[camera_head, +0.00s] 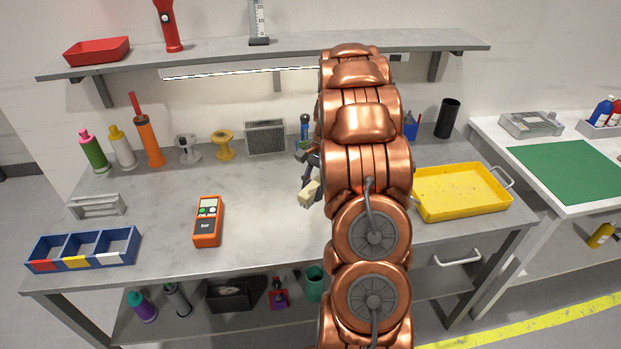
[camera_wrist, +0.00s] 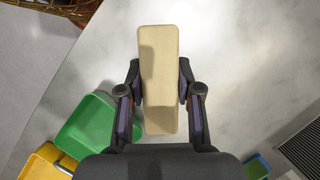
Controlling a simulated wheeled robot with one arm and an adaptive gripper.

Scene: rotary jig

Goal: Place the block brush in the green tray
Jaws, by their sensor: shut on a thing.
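My gripper (camera_wrist: 160,72) is shut on the block brush (camera_wrist: 159,100), a pale cream block with rounded corners, gripped across its narrow sides. In the head view my gripper (camera_head: 308,163) and the block brush (camera_head: 310,193) show just left of my arm, over the middle of the bench. The brush looks raised off the bench, but its height is hard to tell. The green tray (camera_wrist: 88,126) lies at the lower left of the wrist view, apart from the brush, and looks empty where visible. In the head view my arm hides it.
A yellow tray (camera_head: 462,192) stands on the bench right of my arm, beside the green tray in the wrist view. An orange meter (camera_head: 207,221) and blue divided bin (camera_head: 83,250) are at left. A grilled box (camera_head: 265,137) stands behind. The bench between is clear.

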